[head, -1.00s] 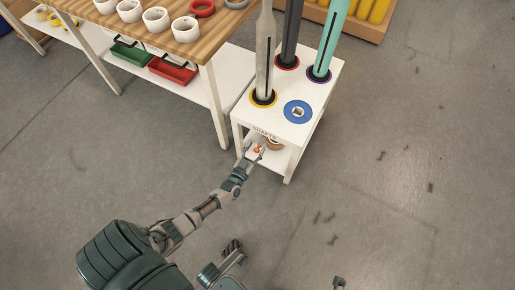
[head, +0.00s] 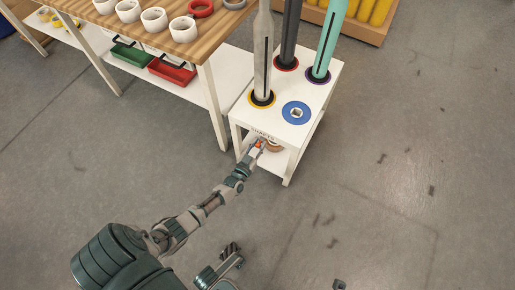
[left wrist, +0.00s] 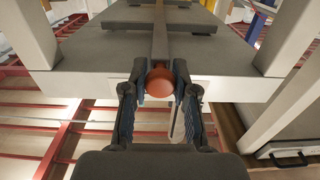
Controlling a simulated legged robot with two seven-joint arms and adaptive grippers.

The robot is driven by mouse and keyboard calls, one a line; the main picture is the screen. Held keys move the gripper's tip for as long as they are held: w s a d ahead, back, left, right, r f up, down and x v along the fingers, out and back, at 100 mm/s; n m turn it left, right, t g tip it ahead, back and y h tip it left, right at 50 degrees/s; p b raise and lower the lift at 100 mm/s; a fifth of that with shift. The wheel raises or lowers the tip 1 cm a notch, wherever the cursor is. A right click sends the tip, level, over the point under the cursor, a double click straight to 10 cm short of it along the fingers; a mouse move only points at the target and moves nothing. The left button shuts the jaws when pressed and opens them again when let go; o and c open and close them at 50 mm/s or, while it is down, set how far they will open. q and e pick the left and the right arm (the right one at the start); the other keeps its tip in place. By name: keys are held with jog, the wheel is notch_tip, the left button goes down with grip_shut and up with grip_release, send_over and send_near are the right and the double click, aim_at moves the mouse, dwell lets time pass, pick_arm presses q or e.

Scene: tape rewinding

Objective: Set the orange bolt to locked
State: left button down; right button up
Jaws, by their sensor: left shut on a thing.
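The orange bolt (head: 259,144) shows as a small orange spot at the front of the white stand, under its "SHAFTS" lettering. In the left wrist view it is a round orange-red knob (left wrist: 160,81) seen end-on, below a dark grey bar. My left gripper (head: 256,148) reaches the stand's front, and its fingers (left wrist: 160,88) are shut on the knob from both sides. The body of the bolt behind the knob is hidden, so I cannot tell its position.
The white stand (head: 325,92) holds upright grey (head: 263,55), dark (head: 290,32) and teal (head: 328,42) shafts; a blue-ringed socket (head: 296,113) is empty. A wooden-topped table (head: 215,45) with white rings stands left.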

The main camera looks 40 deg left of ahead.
pick_arm(q)
jog(key=shift+d, duration=0.2)
jog(key=c, duration=1.2)
grip_release()
jog(key=shift+w, duration=0.1)
jog(key=o, duration=0.3)
jog(key=shift+a+f, duration=0.15)
jog(key=shift+w+a, duration=0.1)
jog(key=shift+a, duration=0.05)
jog(key=shift+s, duration=0.25)
jog(key=v, duration=1.1)
jog(key=shift+s, duration=0.25)
jog(key=shift+f, duration=0.15)
